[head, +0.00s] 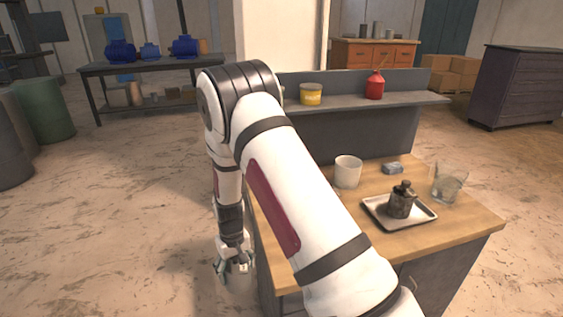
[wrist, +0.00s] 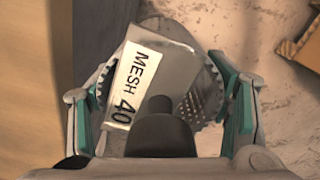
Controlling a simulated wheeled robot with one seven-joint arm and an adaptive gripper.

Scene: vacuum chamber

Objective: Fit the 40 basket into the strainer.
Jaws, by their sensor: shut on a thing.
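My gripper (wrist: 168,98) is shut on the 40 basket (wrist: 178,68), with one green-padded finger on each side of it. The basket is grey metal with a perforated patch, a toothed rim and a white label reading "MESH 40". A dark post in front hides part of it. In the head view my gripper (head: 234,264) hangs beside the left end of the wooden bench, below its top; the basket is hard to make out there. A dark metal body (head: 400,203), which may be the strainer, stands upright in a shallow tray (head: 421,220) on the bench, well right of my gripper.
The wooden bench top (head: 465,217) also holds a white cup (head: 348,172), a small grey-blue block (head: 393,168) and a clear beaker (head: 448,184). A yellow tin (head: 311,94) and red oil can (head: 375,86) stand on the shelf behind. Floor left of the bench is clear.

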